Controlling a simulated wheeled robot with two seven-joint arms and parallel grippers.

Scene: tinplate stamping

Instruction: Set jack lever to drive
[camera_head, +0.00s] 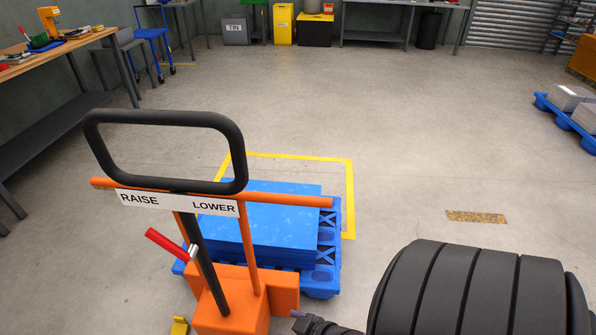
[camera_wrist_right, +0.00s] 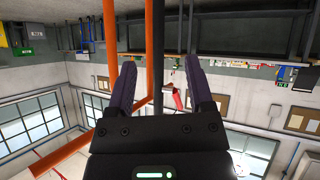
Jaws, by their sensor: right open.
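The jack lever (camera_head: 168,246) has a red grip and a metal stem, and leans up to the left on the orange pallet jack (camera_head: 240,300). A white sign (camera_head: 178,202) above it reads RAISE at left and LOWER at right. My right gripper (camera_head: 303,318) is at the bottom, right of the jack body and apart from the lever. In the right wrist view its fingers (camera_wrist_right: 162,62) are spread, and the red lever (camera_wrist_right: 178,99) shows beyond them, with the black post and orange bars crossing behind. My left gripper is out of view.
The jack's black loop handle (camera_head: 168,115) and orange crossbar (camera_head: 283,200) stand above the lever. A workbench (camera_head: 60,48) is at left. The floor right of the outline is mostly clear.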

